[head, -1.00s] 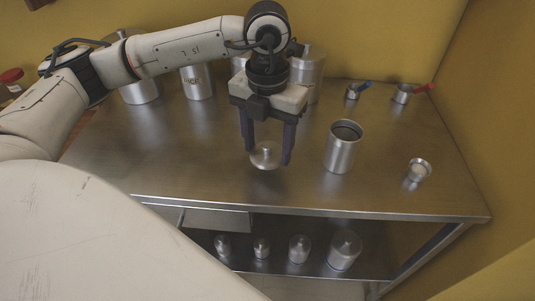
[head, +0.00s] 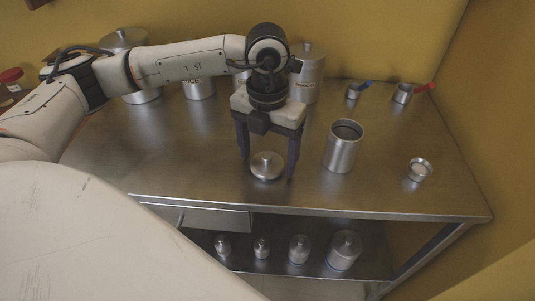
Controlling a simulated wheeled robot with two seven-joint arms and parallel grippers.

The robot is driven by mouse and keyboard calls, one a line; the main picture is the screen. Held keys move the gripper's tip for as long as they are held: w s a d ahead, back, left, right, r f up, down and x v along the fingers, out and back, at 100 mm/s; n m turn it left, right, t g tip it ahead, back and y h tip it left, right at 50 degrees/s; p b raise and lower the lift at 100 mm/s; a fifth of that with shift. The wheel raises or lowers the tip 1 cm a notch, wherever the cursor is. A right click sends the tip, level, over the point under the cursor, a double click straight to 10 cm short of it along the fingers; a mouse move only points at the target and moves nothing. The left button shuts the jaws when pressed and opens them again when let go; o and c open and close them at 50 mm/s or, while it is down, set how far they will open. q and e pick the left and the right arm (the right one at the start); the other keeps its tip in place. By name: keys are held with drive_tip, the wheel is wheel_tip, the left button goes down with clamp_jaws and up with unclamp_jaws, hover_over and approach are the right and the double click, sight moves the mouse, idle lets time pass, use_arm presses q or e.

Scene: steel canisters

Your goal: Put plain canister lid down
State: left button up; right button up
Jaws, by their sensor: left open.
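The round steel lid (head: 266,166) with a small knob lies on the steel table (head: 190,165), near its front edge. My left gripper (head: 267,172) is open, with one finger on each side of the lid and clear space between the fingers and its knob. The open steel canister (head: 343,147) without a lid stands upright just right of the gripper. My right gripper is not in the head view.
Several lidded canisters (head: 308,72) stand along the back wall, partly behind my arm. A small cup (head: 418,170) stands front right. Lidded canisters (head: 344,250) sit on the lower shelf.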

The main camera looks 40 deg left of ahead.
sight(268, 155)
use_arm(q)
drive_tip(key=shift+r, duration=0.3)
wheel_tip(268, 155, up, 12)
drive_tip(key=shift+f, duration=0.15)
idle(0.4)
